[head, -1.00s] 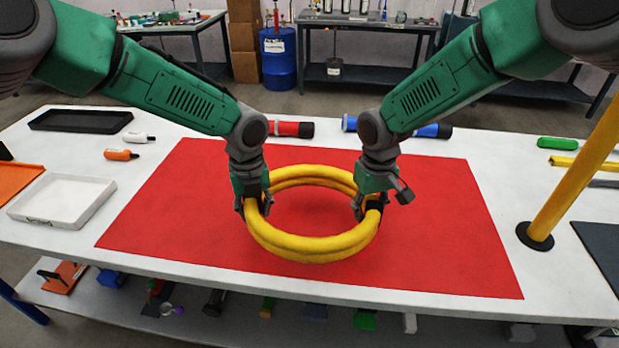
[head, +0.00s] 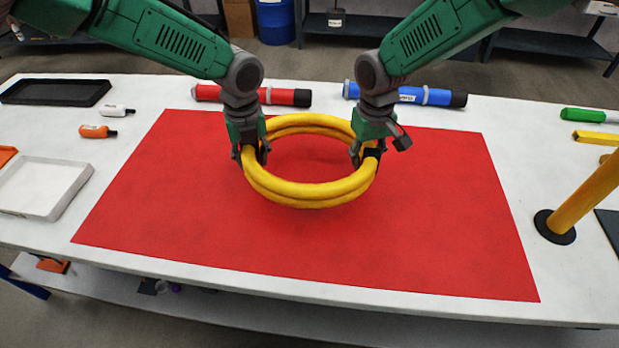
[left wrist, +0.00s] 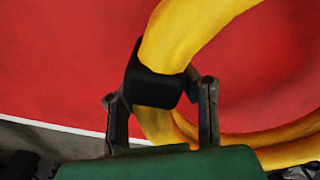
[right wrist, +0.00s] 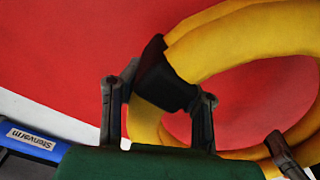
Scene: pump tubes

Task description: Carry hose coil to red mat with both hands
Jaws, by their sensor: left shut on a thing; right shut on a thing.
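The yellow hose coil (head: 310,192) is a ring of stacked loops over the far middle part of the red mat (head: 300,250). My left gripper (head: 252,158) is shut on the coil's left side, at a black band (left wrist: 155,88). My right gripper (head: 367,157) is shut on its right side, at another black band (right wrist: 165,85). The coil lies about level between both hands. Red mat shows below it in both wrist views. I cannot tell whether the coil touches the mat or hangs just above it.
A red tube (head: 287,97) and a blue tube (head: 437,97) lie behind the mat. A yellow post (head: 590,195) rises at right. The mat's front part is clear.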

